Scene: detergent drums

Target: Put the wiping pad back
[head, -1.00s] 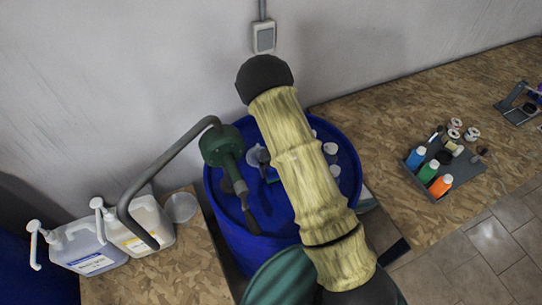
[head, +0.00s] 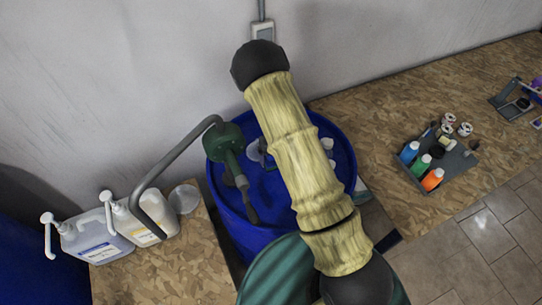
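I cannot pick out a wiping pad for sure in the head view. A small pale block (head: 450,145) lies at the back of the grey tray (head: 428,187), too small to identify. My arm, in a yellowish sleeve with a black joint at its upper end, crosses the middle of the view over the blue drum (head: 234,215). It hides much of the drum top. My gripper does not show. A small greyish item (head: 264,152) and white pieces (head: 328,144) on the drum top are partly hidden by the arm.
A green hand pump (head: 228,145) with a bent grey pipe stands on the drum. Two pump-top jugs (head: 95,244) (head: 146,220) and a clear round container (head: 184,198) stand on the left board. Blue, green and orange bottles (head: 432,179) are in the tray. The right board's near left part is clear.

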